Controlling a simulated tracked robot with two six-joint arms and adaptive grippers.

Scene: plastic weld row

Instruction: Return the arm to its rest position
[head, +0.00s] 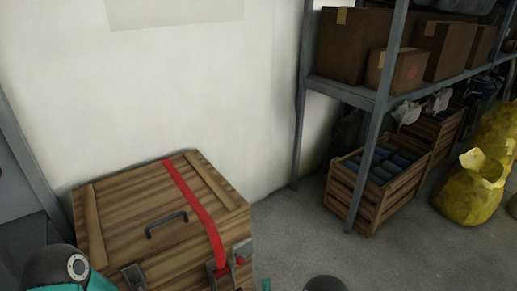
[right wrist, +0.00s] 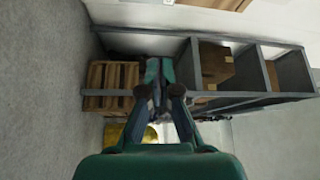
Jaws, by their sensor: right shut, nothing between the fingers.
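In the head view only small dark and teal parts of my arms show at the bottom edge, and a teal and black link of mine is at the lower left. My left gripper is not seen. A closed wooden chest (head: 125,225) with a red strap (head: 193,205) and a dark handle (head: 166,224) stands by the wall.
A grey metal shelving unit (head: 340,90) stands at the right, with cardboard boxes (head: 352,45) on it. Wooden crates (head: 365,205) with dark contents are beneath. A yellow bag (head: 468,200) is at the far right. The floor (head: 400,260) in front is clear.

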